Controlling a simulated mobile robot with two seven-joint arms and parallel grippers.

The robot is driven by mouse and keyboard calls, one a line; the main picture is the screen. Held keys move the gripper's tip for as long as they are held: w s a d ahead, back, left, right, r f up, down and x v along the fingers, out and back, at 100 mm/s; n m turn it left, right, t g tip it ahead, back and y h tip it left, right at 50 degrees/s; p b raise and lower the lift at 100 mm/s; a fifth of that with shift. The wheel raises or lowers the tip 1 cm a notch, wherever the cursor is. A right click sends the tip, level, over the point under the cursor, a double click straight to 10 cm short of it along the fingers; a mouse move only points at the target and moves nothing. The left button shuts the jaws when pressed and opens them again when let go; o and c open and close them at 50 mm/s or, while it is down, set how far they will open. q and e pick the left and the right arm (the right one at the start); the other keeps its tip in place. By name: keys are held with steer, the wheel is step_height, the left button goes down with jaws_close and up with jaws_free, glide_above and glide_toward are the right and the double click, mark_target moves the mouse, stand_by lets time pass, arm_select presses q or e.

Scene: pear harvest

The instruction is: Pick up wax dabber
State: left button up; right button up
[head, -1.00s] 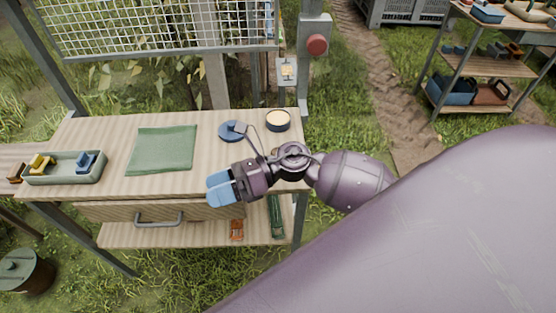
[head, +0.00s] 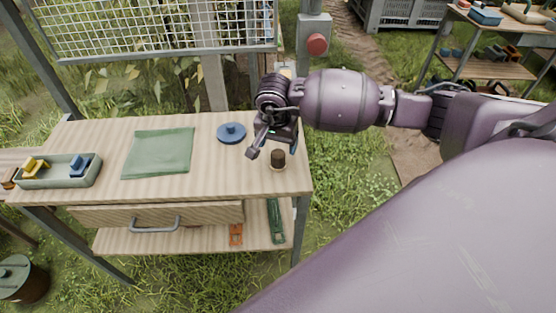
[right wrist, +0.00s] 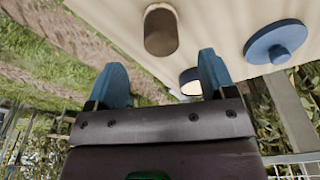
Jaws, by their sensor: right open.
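A short dark brown cylinder with a pale base, which looks like the wax dabber (head: 278,158), stands upright near the right end of the wooden bench. In the right wrist view the dabber (right wrist: 160,30) is at top centre, beyond and apart from my fingers. My right gripper (right wrist: 163,78) is open, with two blue fingers apart and nothing between them. In the head view the right gripper (head: 277,131) is over the bench just behind the dabber, its fingertips mostly hidden. My left gripper is out of view.
A blue knobbed lid (head: 231,132) lies left of the gripper. A cream-topped round tin (right wrist: 190,80) shows beyond the fingers; my arm hides it in the head view. A green cloth (head: 159,152) and a tray (head: 58,180) are farther left. A post with a red button (head: 317,43) stands behind.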

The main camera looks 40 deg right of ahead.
mark_target(278, 153)
steer(key=shift+w+d+f, duration=0.15)
steer(key=shift+f, duration=1.1)
steer(key=shift+w+d+f, duration=0.1)
steer(key=shift+f, duration=1.15)
steer(key=shift+w+d+f, duration=0.15)
steer(key=shift+f, duration=1.1)
steer(key=c, duration=1)
step_height(278, 153, up, 20)
steer(key=shift+r, duration=0.1)
steer(key=shift+c, duration=0.3)
steer(key=shift+o, duration=1.4)
steer(key=shift+c, duration=0.7)
